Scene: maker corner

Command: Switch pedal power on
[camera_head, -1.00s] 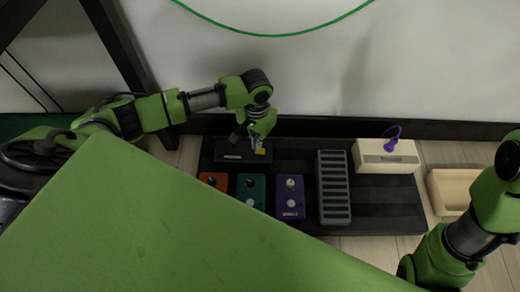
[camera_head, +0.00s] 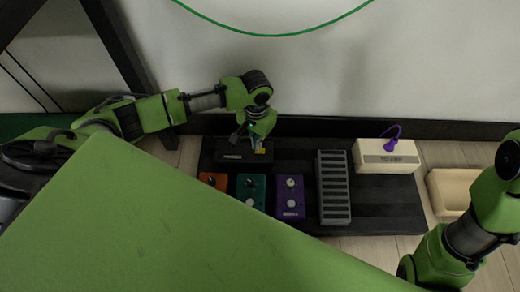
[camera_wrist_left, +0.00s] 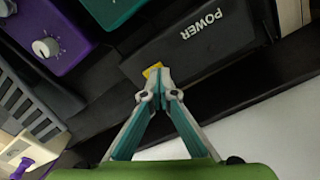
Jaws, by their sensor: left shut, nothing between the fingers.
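The black power box (camera_head: 232,152), marked POWER in the left wrist view (camera_wrist_left: 228,38), sits at the back left of the dark pedal board (camera_head: 385,210). A small yellow switch (camera_head: 261,150) is at its right end in the head view; it also shows in the left wrist view (camera_wrist_left: 152,70). My left gripper (camera_head: 256,144) is shut and empty, its fingertips (camera_wrist_left: 160,90) right at the yellow switch. I cannot tell whether they touch it or which way the switch is set. My right arm shows at the right edge, but its gripper is out of view.
Orange (camera_head: 213,180), teal (camera_head: 251,190) and purple (camera_head: 290,196) pedals stand in a row in front of the box. A grey ribbed pedal (camera_head: 333,187), a cream box (camera_head: 386,157) with a purple cable, and a beige tray (camera_head: 452,190) are further right. A wall stands behind.

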